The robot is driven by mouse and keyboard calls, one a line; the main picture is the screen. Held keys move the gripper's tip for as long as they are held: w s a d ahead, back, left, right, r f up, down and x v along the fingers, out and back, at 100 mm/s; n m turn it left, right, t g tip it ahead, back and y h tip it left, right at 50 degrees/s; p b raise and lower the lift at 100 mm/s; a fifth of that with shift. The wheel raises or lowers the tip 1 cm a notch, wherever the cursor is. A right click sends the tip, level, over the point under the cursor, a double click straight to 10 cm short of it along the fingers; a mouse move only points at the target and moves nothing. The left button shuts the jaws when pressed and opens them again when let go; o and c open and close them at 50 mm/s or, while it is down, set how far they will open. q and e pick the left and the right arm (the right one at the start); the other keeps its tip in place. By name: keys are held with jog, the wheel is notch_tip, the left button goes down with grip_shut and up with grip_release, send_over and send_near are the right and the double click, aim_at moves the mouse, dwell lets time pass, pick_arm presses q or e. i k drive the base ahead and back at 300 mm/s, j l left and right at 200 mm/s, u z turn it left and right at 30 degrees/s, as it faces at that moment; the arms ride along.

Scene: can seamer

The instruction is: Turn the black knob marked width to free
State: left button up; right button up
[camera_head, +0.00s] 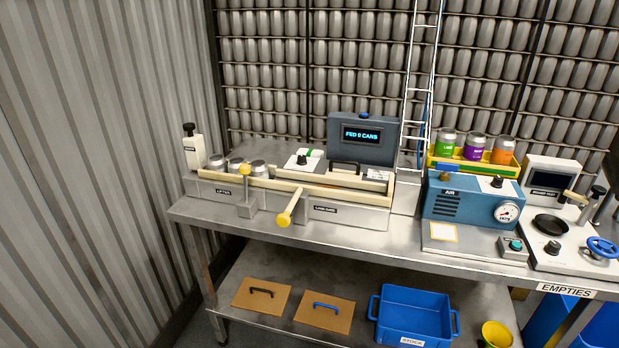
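Several black knobs are in view, and their markings are too small to read, so I cannot tell which is marked width. One black knob (301,160) sits on a white plate on top of the long can machine (346,215) at the left of the bench. Another black knob (497,182) is on top of the blue air unit (458,206). A third black knob (552,248) is on the white panel at the right. Neither of my grippers shows in the head view.
Yellow-tipped levers (285,217) stick out at the machine's front. A display box (362,138) reads "FED 0 CANS". A ladder (417,90) stands behind. Coloured cans (475,148) stand on a yellow rack. A blue stock bin (413,314) is on the lower shelf.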

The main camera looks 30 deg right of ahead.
aim_at(302, 157)
jog(key=z, duration=1.15)
jog(key=i, duration=0.05)
